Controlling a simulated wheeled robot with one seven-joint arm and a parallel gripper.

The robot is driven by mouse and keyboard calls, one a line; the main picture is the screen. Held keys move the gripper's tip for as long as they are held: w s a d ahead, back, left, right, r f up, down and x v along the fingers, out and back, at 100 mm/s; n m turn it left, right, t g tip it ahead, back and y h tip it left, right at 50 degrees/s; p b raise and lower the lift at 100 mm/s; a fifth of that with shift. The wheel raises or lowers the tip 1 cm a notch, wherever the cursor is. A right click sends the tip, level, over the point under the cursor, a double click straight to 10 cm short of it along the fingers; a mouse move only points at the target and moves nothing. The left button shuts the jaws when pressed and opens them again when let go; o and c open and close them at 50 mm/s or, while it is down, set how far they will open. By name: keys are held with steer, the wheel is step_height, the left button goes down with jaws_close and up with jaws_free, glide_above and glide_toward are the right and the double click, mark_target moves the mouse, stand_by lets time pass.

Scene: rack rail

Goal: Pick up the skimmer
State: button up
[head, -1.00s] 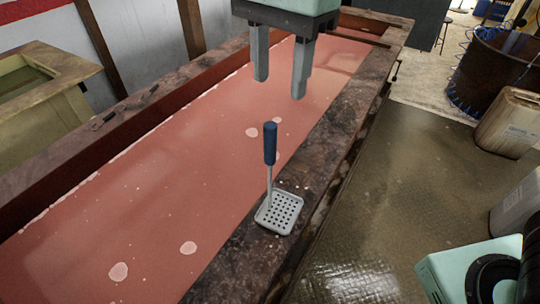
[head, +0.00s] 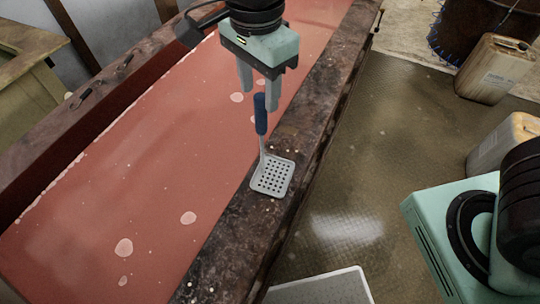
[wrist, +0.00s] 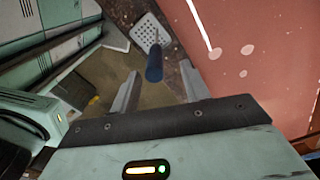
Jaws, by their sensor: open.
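The skimmer (head: 271,176) has a grey perforated square head and a blue handle (head: 260,114). Its head rests on the dark rim of the tank, and its handle stands up, tilted slightly. My gripper (head: 258,101) is open, pointing down, with its fingertips close to the top of the handle in the head view. In the wrist view the blue handle (wrist: 154,66) shows between and beyond the two fingers, with the perforated head (wrist: 147,31) farther off. I see no clear contact between fingers and handle.
The long tank rim (head: 300,130) borders pinkish-red liquid (head: 150,170) with pale blotches. Small dark items (head: 90,97) lie on the far rim. Plastic jugs (head: 495,68) stand on the floor at right. A white-edged panel (head: 320,288) shows at the bottom.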

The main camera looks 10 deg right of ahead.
mark_target(261, 113)
steer(key=f+p, duration=0.1)
steer(key=f, duration=0.3)
steer(key=shift+s+d+p, duration=0.1)
steer(key=shift+s+p, duration=0.3)
steer(key=shift+f, duration=0.65)
jaws_close()
